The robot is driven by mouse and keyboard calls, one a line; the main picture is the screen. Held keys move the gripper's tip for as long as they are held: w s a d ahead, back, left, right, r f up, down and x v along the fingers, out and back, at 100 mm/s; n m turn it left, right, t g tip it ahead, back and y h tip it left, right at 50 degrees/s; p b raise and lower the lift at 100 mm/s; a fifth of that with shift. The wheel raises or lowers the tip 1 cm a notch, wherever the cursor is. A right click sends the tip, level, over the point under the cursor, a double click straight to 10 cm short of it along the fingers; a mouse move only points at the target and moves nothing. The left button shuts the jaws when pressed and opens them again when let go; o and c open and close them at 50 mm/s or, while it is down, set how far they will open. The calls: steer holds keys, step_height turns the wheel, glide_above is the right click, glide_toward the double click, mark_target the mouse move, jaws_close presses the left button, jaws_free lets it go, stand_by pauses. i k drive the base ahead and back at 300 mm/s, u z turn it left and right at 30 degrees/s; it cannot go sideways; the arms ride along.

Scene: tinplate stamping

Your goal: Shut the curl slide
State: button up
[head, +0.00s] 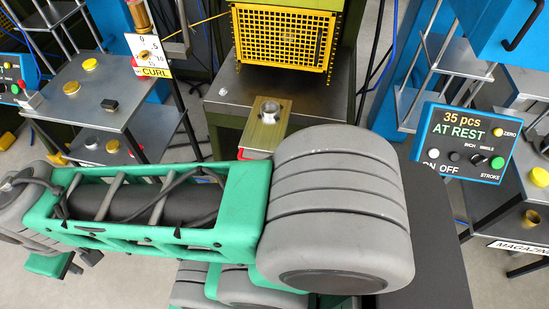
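A brass-coloured slide plate (265,127) with a round metal ring (269,111) on it lies on the dark metal bed (320,92) below a yellow mesh guard (283,40). It juts out toward me, in front of the guard. Its near end has a red edge (254,154), partly hidden by my arm. A scale plate reading CURL (153,71) stands to its left; no other slide shows a curl label. My green and grey arm crosses the lower picture. My gripper is not in view.
A control box (466,142) at right reads "35 pcs AT REST". A grey table (80,88) with brass and dark pieces stands at left. A MAGAZINE sign (517,247) is at the right edge. Blue and green machine frames stand behind; grey floor shows between them.

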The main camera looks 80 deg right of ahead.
mark_target(262, 135)
steer(key=z, duration=2.05)
steer(key=k, duration=0.8)
steer(key=u, duration=0.75)
steer(key=k, duration=0.35)
steer(key=u, duration=0.5)
steer(key=i, duration=0.8)
steer(key=z, duration=0.85)
steer(key=i, duration=0.35)
steer(key=z, duration=0.35)
